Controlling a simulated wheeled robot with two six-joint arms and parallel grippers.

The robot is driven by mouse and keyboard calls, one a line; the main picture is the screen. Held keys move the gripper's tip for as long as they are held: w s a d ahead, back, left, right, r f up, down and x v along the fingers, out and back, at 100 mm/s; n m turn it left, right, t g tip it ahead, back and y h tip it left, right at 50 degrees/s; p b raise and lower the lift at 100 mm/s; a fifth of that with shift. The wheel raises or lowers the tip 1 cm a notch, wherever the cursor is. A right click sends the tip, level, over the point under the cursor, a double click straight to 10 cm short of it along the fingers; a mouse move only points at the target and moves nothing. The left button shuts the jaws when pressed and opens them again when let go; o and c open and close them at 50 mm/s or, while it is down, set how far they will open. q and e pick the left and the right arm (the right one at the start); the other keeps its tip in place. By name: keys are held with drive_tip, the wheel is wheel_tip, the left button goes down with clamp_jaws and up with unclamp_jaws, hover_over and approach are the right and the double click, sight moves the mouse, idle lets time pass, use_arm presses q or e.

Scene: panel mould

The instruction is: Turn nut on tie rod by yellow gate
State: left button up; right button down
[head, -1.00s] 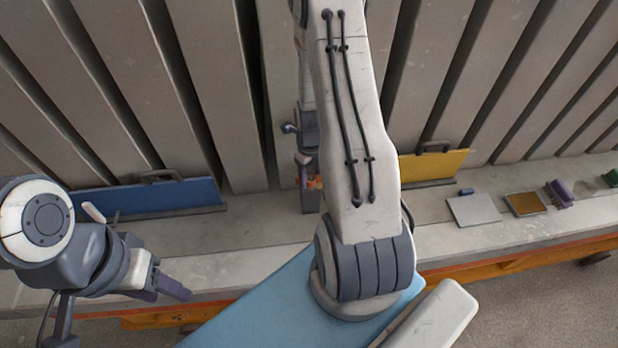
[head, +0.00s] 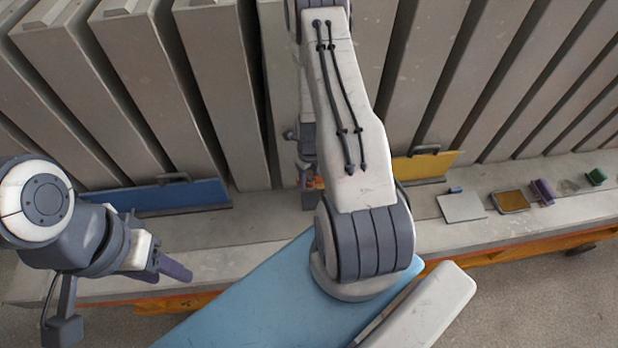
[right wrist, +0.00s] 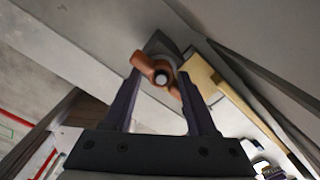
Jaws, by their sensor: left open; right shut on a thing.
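The nut (right wrist: 147,67), an orange-brown winged piece, sits around the round grey end of the tie rod (right wrist: 161,79) in the right wrist view. My right gripper (right wrist: 160,84) is shut on the nut, with a dark finger on each side. In the head view my right arm hides most of this spot; only a bit of orange shows beside the gripper. The yellow gate (head: 424,166) stands on the ledge just right of my right arm; a yellow piece (right wrist: 203,76) shows beside the nut in the right wrist view. My left gripper (head: 176,270) is open and empty, front left.
Tall grey panels stand behind the ledge (head: 260,238). A blue gate (head: 165,198) stands at left. On the right of the ledge lie a grey plate (head: 461,207), an ochre-topped tray (head: 510,201), a purple brush-like item (head: 542,191) and a green block (head: 596,177).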

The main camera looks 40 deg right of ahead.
drive_tip(key=m, duration=0.6)
drive_tip(key=shift+s+r+m, duration=0.1)
drive_tip(key=shift+s+m, duration=0.2)
drive_tip(key=shift+s, duration=0.05)
drive_tip(key=m, duration=0.3)
drive_tip(key=shift+a, duration=0.1)
drive_tip(key=shift+c, duration=2.2)
unclamp_jaws()
drive_tip(key=shift+o, duration=1.2)
drive_tip(key=shift+a, duration=0.15)
drive_tip(key=shift+r, duration=0.1)
